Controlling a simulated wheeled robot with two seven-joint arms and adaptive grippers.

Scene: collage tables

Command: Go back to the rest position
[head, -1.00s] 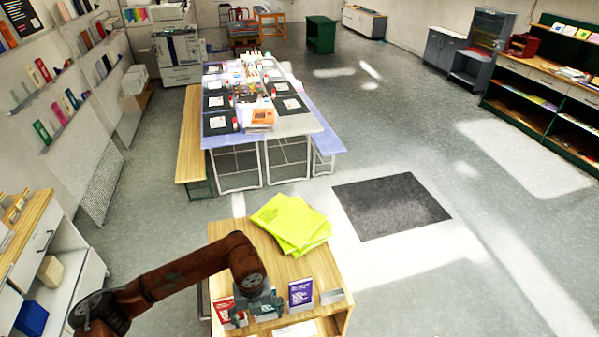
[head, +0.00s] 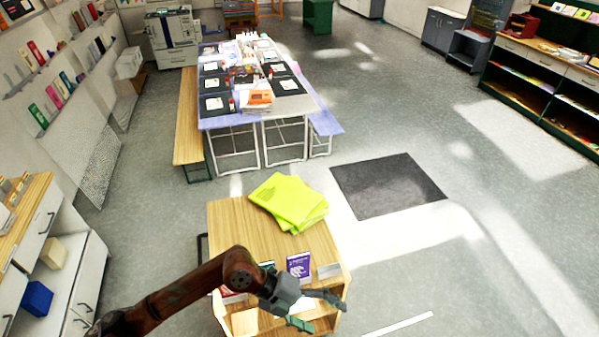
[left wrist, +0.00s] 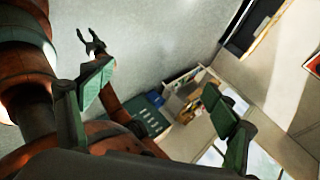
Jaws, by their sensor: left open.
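My left gripper (head: 312,310) is open and empty in the head view. It is over the front right part of the small wooden stand (head: 228,222), its two fingers spread toward the right. Its green-padded fingers stand wide apart in the left wrist view (left wrist: 160,78), with nothing between them. My right gripper (left wrist: 92,42) shows small in the left wrist view, its two fingers apart and nothing visible between them. The right arm is out of the head view.
Yellow-green folders (head: 288,200) lie on the stand, with a purple booklet (head: 299,266) upright near its front. A long table (head: 315,109) with art supplies and benches stands beyond. A dark mat (head: 388,186) lies on open floor. A white cabinet (head: 88,275) is at left.

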